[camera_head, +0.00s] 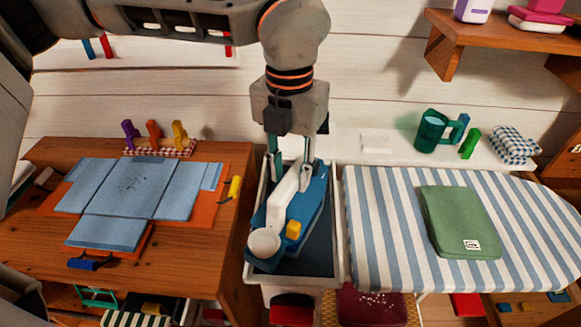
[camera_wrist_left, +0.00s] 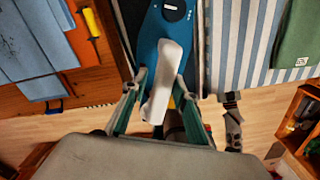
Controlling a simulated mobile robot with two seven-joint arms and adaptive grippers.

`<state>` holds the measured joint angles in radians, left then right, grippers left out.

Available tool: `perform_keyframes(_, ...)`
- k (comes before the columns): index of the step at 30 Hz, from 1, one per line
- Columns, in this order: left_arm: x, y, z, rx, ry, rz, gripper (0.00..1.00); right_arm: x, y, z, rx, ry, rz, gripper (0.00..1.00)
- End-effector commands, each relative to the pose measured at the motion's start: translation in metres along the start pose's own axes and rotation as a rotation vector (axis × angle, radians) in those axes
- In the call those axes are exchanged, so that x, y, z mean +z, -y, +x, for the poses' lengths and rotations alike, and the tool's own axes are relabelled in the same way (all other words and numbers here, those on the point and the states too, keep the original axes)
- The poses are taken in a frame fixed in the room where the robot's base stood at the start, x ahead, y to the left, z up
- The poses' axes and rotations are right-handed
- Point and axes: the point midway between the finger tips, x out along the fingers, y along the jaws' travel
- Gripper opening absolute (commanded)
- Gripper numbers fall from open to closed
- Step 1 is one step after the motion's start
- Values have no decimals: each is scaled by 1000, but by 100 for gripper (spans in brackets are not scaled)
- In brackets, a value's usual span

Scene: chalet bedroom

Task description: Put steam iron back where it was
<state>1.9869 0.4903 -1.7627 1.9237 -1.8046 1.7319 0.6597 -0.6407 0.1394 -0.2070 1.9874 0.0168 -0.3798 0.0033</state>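The steam iron (camera_head: 311,216) is blue with a white handle, a yellow part and a round pale cap. It lies in a grey tray (camera_head: 335,240) with a dark floor, between the wooden desk and the ironing board. My left gripper (camera_head: 292,172) reaches down from above, its fingers on either side of the handle. In the left wrist view the fingertips (camera_wrist_left: 161,77) are drawn in close around the white handle of the iron (camera_wrist_left: 172,22). The iron's underside is hidden.
The ironing board (camera_head: 385,225) with a striped cover bears a folded green cloth (camera_head: 460,222). The desk (camera_head: 190,262) holds blue folded fabric (camera_head: 130,190) and a yellow-handled tool (camera_head: 235,187). A green watering can (camera_head: 431,130) stands behind the board. A wall shelf (camera_head: 490,35) overhangs at upper right.

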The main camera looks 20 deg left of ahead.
Motion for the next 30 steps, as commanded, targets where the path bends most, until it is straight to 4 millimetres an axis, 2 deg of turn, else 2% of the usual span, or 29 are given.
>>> perform_keyframes(9,0,0,-1,1,-1,-1,36,-3,-2,0,2,-5,-1,58)
perform_keyframes(13,0,0,-9,2,2,-1,36,-8,-3,-2,3,-10,1,58)
perform_keyframes(17,1,0,-27,1,4,-2,36,-8,-2,-2,2,-10,6,58)
perform_keyframes(24,1,0,-79,1,4,-2,36,-7,0,-4,-3,-5,8,58)
perform_keyframes(30,0,0,-114,1,1,-1,36,-8,1,-5,-5,-5,10,58)
